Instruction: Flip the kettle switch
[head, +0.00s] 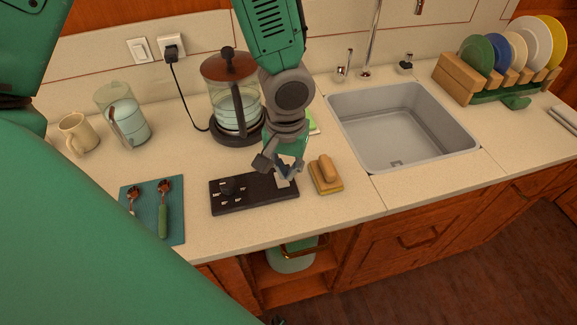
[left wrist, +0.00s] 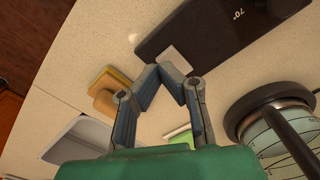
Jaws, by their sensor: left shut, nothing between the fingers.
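The glass kettle (head: 232,95) with a brown lid stands on a black base at the back of the counter; part of it also shows in the left wrist view (left wrist: 285,135). A black control panel (head: 235,195) with a knob and small white labels lies in front of it. A pale grey switch paddle (head: 284,179) sits at the panel's right end; it also shows in the left wrist view (left wrist: 175,59). My left gripper (head: 287,168) is shut and empty, its fingertips close by the paddle. I cannot tell whether they touch. My right gripper is out of view.
A sponge with a wooden-topped brush (head: 326,175) lies just right of the panel. A teal mat (head: 152,225) with two utensils, a glass pitcher (head: 125,115) and a mug (head: 77,133) are to the left. The sink (head: 400,120) and plate rack (head: 455,80) are to the right.

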